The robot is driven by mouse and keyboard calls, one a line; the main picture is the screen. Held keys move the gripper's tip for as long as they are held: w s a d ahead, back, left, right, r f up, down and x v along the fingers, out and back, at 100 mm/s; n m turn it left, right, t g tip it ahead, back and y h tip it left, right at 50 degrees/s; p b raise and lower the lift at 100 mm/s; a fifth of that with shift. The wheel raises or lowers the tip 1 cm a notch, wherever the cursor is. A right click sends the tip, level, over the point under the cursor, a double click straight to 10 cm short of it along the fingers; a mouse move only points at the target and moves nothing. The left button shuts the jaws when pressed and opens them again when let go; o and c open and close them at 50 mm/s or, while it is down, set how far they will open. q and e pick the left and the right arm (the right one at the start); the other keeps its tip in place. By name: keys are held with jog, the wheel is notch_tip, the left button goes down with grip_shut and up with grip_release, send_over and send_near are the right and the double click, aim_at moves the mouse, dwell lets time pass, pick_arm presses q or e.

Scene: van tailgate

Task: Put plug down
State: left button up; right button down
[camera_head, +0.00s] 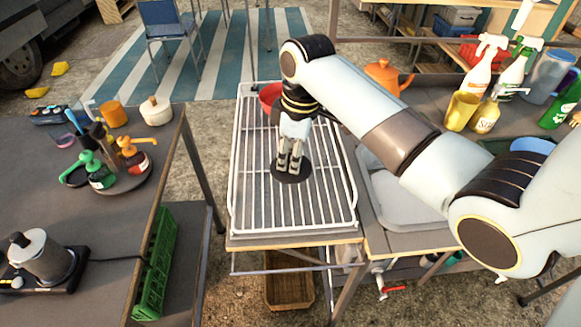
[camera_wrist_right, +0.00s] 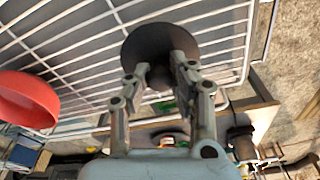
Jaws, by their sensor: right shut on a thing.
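The plug is a dark round disc (camera_head: 292,174). It shows below the fingertips of my right gripper (camera_head: 290,162), over the white wire rack (camera_head: 235,195). In the right wrist view the plug (camera_wrist_right: 150,42) is at the top middle, with the two fingers of the right gripper (camera_wrist_right: 163,72) closed at it. The right gripper is shut on the plug. I cannot tell whether the disc touches the rack wires or hangs just above them. My left gripper is not in view.
A red bowl (camera_head: 270,96) is at the rack's far end; it also shows in the wrist view (camera_wrist_right: 27,100). A pale basin (camera_head: 400,195) is right of the rack, partly behind my arm. Spray bottles (camera_head: 482,70) stand at the right. Much of the rack is empty.

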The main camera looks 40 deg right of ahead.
jog(key=shift+f, duration=2.05)
jog(key=shift+a+f, duration=0.1)
jog(key=c, duration=1.2)
grip_release()
jog(key=shift+o, duration=0.2)
